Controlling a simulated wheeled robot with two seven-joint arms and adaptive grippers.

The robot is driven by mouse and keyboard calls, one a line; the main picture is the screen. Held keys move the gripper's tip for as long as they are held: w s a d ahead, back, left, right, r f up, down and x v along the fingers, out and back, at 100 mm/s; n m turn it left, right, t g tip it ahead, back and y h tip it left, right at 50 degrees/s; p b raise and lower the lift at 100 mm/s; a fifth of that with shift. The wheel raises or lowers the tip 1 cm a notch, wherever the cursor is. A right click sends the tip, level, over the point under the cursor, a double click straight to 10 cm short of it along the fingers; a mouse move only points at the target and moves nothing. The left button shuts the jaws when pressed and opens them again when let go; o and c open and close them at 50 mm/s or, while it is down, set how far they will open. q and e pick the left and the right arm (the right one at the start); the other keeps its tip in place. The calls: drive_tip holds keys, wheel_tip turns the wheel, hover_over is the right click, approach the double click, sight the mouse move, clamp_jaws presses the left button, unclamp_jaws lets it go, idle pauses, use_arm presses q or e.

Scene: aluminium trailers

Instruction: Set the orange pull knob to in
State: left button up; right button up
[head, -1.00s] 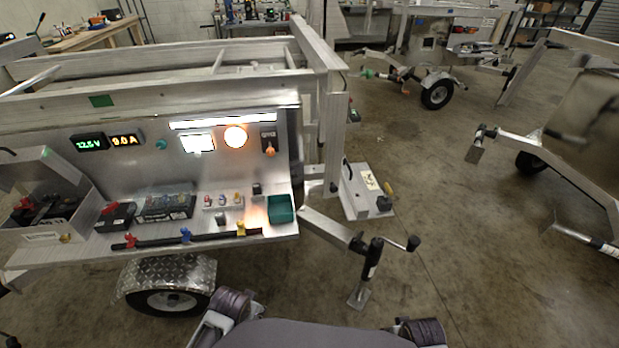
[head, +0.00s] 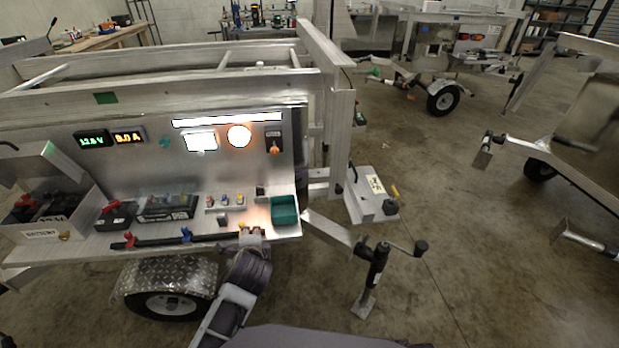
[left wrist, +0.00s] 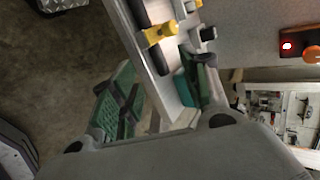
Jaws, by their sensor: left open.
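The orange pull knob (head: 274,147) sits on a small dark plate at the right end of the trailer's upright panel. In the left wrist view the orange knob (left wrist: 312,54) shows at the right edge, beside a small red light. How far it is pulled out cannot be told. My left gripper (head: 250,233) is at the shelf's front edge, below the knob and apart from it. In the left wrist view its green-padded fingers (left wrist: 158,82) are spread, with nothing held between them. My right gripper is not in view.
A green bin (head: 285,211) stands at the shelf's right end. A black bar with coloured clamps (head: 186,235) runs along the shelf's front edge; the yellow clamp (left wrist: 158,34) is close to my left gripper. A jack post (head: 376,265) stands right.

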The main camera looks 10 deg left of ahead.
use_arm(q)
drive_tip(key=w+d+r+m+t+y, duration=0.1)
drive_tip(key=w+d+r+m+t, duration=0.15)
drive_tip(key=w+r+m, duration=0.4)
drive_tip(key=m+t, duration=0.5)
drive_tip(key=m, duration=0.4)
approach(275, 153)
drive_tip(key=d+v, duration=0.1)
drive_tip(key=v, duration=0.3)
drive_tip(key=shift+a+r+y, duration=0.15)
drive_tip(key=shift+a+y, duration=0.1)
drive_tip(key=shift+y, duration=0.05)
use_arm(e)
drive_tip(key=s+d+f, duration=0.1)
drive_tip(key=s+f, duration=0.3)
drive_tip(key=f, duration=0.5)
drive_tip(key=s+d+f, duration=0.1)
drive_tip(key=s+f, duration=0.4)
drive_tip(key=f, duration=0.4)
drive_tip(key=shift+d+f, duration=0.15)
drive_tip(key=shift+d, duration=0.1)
use_arm(q)
drive_tip(key=shift+w, duration=0.2)
